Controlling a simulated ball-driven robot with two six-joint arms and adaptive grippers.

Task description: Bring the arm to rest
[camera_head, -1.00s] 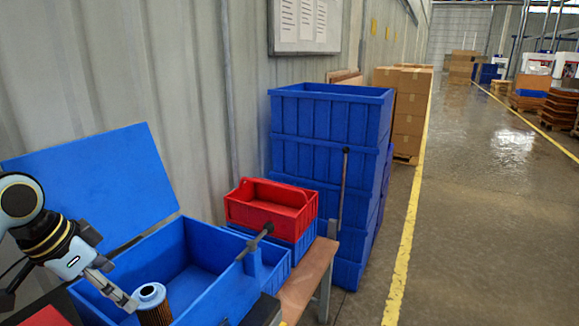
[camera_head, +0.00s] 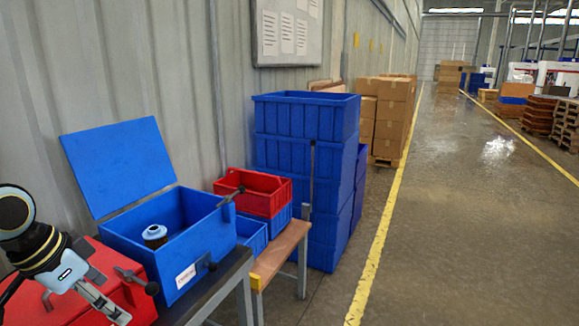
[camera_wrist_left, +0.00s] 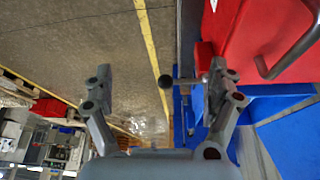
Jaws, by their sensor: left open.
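My left gripper (camera_head: 103,305) is at the lower left of the head view, in front of a red lidded box. In the left wrist view the left gripper (camera_wrist_left: 160,85) has its two fingers wide apart with nothing between them. A filter cartridge (camera_head: 154,236) with a pale blue-grey cap stands inside the open blue box (camera_head: 212,244), apart from the gripper. Its lower part is hidden by the box wall. The blue lid (camera_head: 118,166) is raised against the wall side. My right gripper is in neither view.
The red box (camera_head: 125,292) with a metal handle is close to my left gripper. Red (camera_head: 256,191) and blue crates sit on a wooden bench (camera_head: 284,248) beyond. Tall blue crates (camera_head: 305,135) stand behind. The floor right of the yellow line (camera_head: 385,240) is clear.

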